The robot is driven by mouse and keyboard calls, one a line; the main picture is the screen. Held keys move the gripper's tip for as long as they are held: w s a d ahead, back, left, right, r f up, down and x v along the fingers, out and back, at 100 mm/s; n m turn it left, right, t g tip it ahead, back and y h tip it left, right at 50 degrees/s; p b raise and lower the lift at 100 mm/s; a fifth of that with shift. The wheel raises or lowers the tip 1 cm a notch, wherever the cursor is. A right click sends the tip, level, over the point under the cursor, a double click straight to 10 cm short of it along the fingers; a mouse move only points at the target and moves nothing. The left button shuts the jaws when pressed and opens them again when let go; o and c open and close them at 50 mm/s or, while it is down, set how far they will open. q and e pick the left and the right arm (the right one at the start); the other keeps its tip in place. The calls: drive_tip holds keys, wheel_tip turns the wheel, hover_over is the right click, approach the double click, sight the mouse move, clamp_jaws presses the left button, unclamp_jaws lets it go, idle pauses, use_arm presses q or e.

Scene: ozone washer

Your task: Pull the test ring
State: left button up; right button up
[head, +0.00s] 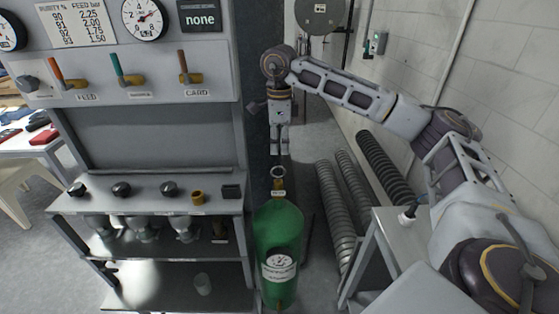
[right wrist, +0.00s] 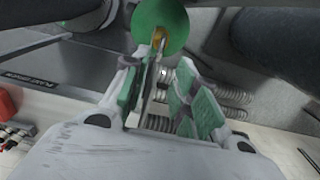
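The green gas cylinder (head: 278,245) stands upright on the floor, with a round label on its front. A small pale metal ring (head: 277,171) sits at its top, above a brass fitting. My right gripper (head: 279,151) points down just above the ring. In the right wrist view the green-padded fingers of my right gripper (right wrist: 168,80) are apart. A thin metal piece, apparently the ring seen edge-on (right wrist: 151,85), shows in the gap between them; I cannot tell if it touches a pad. The cylinder (right wrist: 160,22) and brass fitting (right wrist: 158,38) lie beyond. My left gripper is not in view.
A grey panel (head: 145,80) with gauges, coloured levers and a shelf of knobs (head: 150,205) stands left of the cylinder. Ribbed hoses (head: 338,205) and a grey cart (head: 402,235) are at the right, by the block wall. Floor shows behind the cylinder.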

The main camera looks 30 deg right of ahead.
drive_tip(key=shift+f+p, duration=0.4)
drive_tip(key=shift+f, duration=2.9)
clamp_jaws()
